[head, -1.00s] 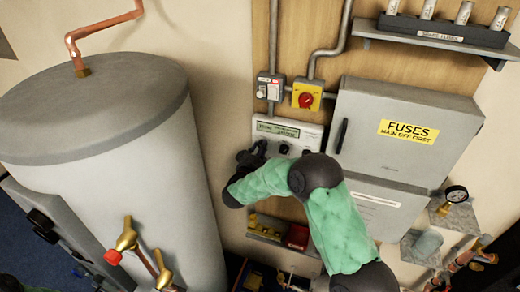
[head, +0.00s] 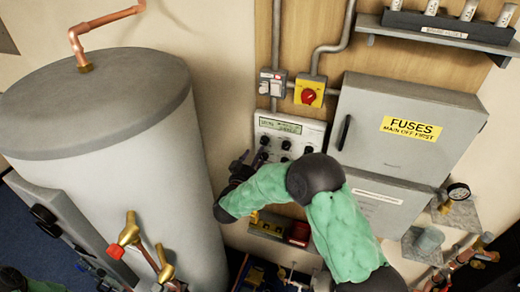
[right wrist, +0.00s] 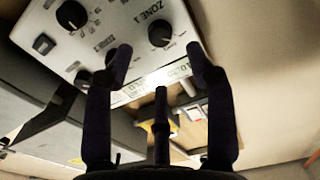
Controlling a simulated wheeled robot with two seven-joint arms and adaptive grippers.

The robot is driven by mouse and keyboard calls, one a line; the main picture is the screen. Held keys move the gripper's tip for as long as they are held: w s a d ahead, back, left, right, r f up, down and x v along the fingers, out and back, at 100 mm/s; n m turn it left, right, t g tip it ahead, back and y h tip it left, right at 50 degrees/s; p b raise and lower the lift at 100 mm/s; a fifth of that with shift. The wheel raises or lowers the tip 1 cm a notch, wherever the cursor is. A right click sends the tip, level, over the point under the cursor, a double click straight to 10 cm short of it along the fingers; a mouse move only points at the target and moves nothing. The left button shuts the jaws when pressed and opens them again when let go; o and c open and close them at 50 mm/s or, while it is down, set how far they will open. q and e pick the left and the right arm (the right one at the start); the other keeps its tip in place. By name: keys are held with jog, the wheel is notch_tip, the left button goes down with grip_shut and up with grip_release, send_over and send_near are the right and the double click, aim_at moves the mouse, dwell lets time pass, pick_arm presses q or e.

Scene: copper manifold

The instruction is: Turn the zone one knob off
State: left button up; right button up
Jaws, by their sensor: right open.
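The white heating control panel (head: 290,126) hangs on the wall with a small display and several black knobs. In the right wrist view the zone one knob (right wrist: 160,31) is a round black knob under the "ZONE 1" print, with a pale pointer line towards the right. My right gripper (right wrist: 160,58) is open and empty. Its fingertips are spread to either side below the knob, which shows beyond them, apparently untouched. In the head view the right gripper (head: 240,163) is at the panel's lower left. My left gripper is not in view.
A large grey cylinder (head: 110,150) stands close at left. A red switch on a yellow box (head: 308,94) is above the panel. The grey fuse cabinet (head: 400,120) is to the right. A shelf with small items (head: 280,232) is below.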

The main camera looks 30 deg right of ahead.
jog(key=v, duration=0.5)
dwell(0.4)
jog(key=s+a+f+n+g+y+b, duration=0.1)
jog(key=a+f+n+y+b, duration=0.35)
jog(key=f, duration=1.15)
jog(key=s+a+f+n+g+y+b, duration=0.1)
jog(key=a+f+y+b, duration=0.5)
jog(key=f, duration=1)
jog(key=s+a+f+n+g+y+b, duration=0.1)
jog(key=s+a+f+g+y+b, duration=0.2)
jog(key=s+f, duration=0.7)
jog(key=s+a+f+n+g+y+b, duration=0.1)
jog(key=s+a+f+g+y+b, duration=0.3)
jog(key=s+f, duration=0.7)
jog(key=s+a+g, duration=0.2)
jog(key=s, duration=0.1)
jog(key=shift+s+f, duration=0.3)
jog(key=shift+f, duration=0.05)
jog(key=shift+w, duration=0.1)
